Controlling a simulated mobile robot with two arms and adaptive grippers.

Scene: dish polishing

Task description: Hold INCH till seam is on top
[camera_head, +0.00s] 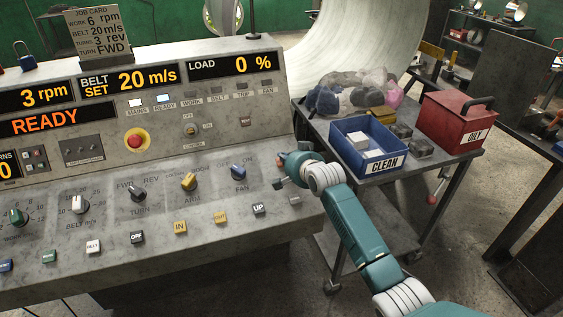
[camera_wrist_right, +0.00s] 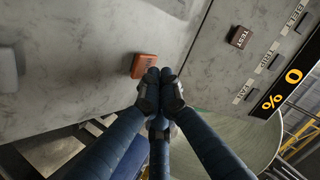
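My right gripper (camera_head: 284,170) is at the right end of the grey control console. In the right wrist view its dark fingertips (camera_wrist_right: 159,80) are together with nothing between them. An orange button (camera_wrist_right: 145,65) on the console face is right at the fingertips; I cannot tell whether they touch it or read a label on it. The large pale curved dish (camera_head: 345,42) stands behind the console, partly cut off by the top edge. No seam shows on its visible part. My left gripper is not in view.
The console (camera_head: 105,210) carries knobs, several buttons and a red emergency stop (camera_head: 137,141). Its display reads READY (camera_head: 45,122), 3 rpm and load 0 %. Right of it, a cart (camera_head: 385,190) holds a blue CLEAN bin (camera_head: 349,150), a red OILY box (camera_head: 455,122) and rags (camera_head: 350,92).

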